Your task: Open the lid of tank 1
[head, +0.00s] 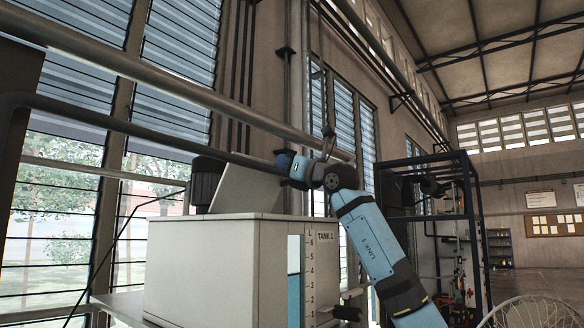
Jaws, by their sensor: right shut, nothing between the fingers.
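The tank (215,265) is a pale box at the lower centre with a level scale, a blue sight strip and a label reading "TANK" with a small numeral. Its lid (243,190) is a pale panel that stands tilted up above the tank's top. My right arm comes in from the lower right, and its wrist bends left over the tank. My right gripper (284,161) is at the lid's upper right edge, shut and empty. Its fingertips are small and partly hidden, so I cannot tell whether they touch the lid. My left gripper is out of view.
A dark cylindrical motor (207,183) stands behind the tank's left side. A tap (347,313) sticks out low on the tank's right. Long pipes (150,75) cross above. A black frame rack (430,225) stands to the right, with open floor beyond.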

